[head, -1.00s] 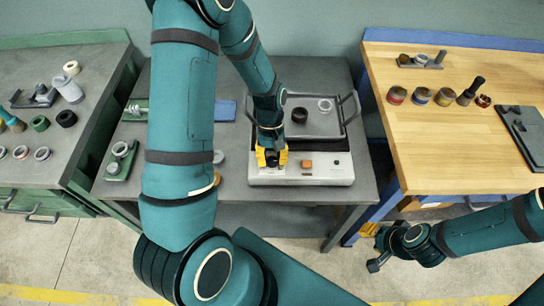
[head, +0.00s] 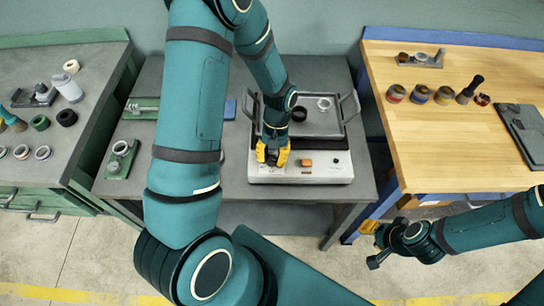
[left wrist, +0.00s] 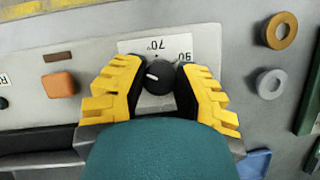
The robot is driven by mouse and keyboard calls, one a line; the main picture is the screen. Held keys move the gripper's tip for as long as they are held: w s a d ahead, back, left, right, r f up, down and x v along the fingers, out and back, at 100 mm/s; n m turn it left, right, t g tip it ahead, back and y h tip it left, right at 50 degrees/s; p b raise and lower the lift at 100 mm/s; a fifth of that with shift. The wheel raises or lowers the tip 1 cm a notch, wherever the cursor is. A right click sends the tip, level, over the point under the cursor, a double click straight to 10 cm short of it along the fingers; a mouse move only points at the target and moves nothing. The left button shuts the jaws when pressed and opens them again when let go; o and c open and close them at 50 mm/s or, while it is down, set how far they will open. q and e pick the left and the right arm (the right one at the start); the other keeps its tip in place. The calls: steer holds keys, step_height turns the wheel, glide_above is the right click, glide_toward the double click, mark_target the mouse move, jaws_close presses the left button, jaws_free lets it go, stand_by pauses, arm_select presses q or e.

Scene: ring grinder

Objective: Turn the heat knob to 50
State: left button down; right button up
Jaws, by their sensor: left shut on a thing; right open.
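The heat knob (left wrist: 160,77) is a round black dial with a white pointer line, on a white label (left wrist: 128,47) where 70° and 90 show upside down. Other label marks are hidden. The pointer points left and slightly up in the left wrist view. My left gripper (left wrist: 157,78) has its yellow fingers on both sides of the knob, shut on it. In the head view, my left gripper (head: 272,154) is at the left of the pale heater's front panel (head: 318,177) and hides the knob. My right gripper (head: 374,245) is open and empty, in front of the wooden bench.
An orange button (head: 306,163) and a small black control (head: 334,160) are beside the knob. A dark ring (head: 299,114) and a pale ring (head: 323,104) lie on the heater's tray. Benches (head: 476,150) with parts stand on both sides.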

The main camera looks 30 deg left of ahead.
arm_select(q)
steer(key=shift+s+f, duration=0.1)
steer(key=c, duration=0.9)
jaws_free()
steer(key=v, duration=1.2)
